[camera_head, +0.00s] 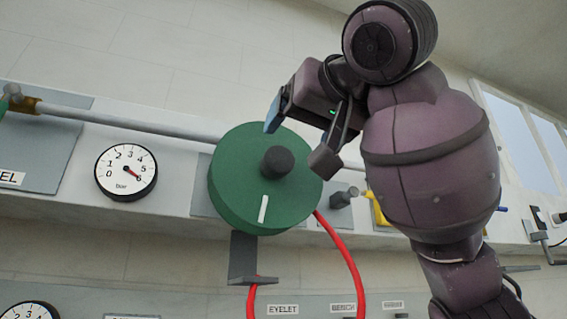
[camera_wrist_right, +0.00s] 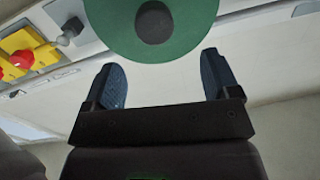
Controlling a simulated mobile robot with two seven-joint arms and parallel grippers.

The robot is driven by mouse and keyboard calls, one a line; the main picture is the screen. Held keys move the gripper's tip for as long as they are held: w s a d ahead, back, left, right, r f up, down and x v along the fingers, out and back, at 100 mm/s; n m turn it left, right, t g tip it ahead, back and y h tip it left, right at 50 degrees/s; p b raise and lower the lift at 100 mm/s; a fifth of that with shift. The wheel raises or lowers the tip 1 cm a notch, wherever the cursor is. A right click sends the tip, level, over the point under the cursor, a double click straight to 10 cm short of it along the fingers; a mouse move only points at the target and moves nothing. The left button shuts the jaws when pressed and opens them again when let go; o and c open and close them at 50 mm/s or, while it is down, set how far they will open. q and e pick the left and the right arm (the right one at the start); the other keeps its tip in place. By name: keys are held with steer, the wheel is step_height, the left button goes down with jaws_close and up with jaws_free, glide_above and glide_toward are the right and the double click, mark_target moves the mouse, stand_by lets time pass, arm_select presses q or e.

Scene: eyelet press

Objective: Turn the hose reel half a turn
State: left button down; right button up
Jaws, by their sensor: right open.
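The hose reel (camera_head: 238,192) is a green disc with a dark round knob (camera_head: 277,162) at its centre and a white mark (camera_head: 263,209) below the knob. A red hose (camera_head: 345,255) hangs from it. My right gripper (camera_head: 297,143) is open and empty, at the upper right of the reel in the head view. In the right wrist view the reel (camera_wrist_right: 197,30) and its knob (camera_wrist_right: 155,22) lie beyond the two blue fingertips (camera_wrist_right: 162,82), with nothing between the fingers. My left gripper is not in view.
A round pressure gauge (camera_head: 126,172) is left of the reel, below a grey pipe (camera_head: 130,123). A dark bracket (camera_head: 246,262) is under the reel. A small grey knob (camera_head: 343,197) and a yellow part (camera_head: 376,208) are close on its right.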

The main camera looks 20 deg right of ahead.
mark_target(282, 158)
steer(key=shift+w+r+m+p, duration=0.1)
steer(key=shift+w+m+p, duration=0.15)
steer(key=shift+w+m, duration=0.6)
steer(key=shift+w+f+m+p, duration=0.1)
steer(key=shift+w+m+p, duration=0.25)
steer(key=shift+m, duration=0.95)
steer(key=shift+w+r+m+p, duration=0.15)
steer(key=shift+w+m, duration=0.5)
steer(key=shift+m, duration=0.4)
steer(key=shift+w+p, duration=0.5)
steer(key=shift+w, duration=0.35)
steer(key=shift+h, duration=0.3)
steer(key=w+p, duration=0.1)
steer(key=w, duration=0.3)
steer(key=shift+w, duration=0.55)
steer(key=shift+w+a+f, duration=0.1)
steer(key=shift+w+f, duration=0.1)
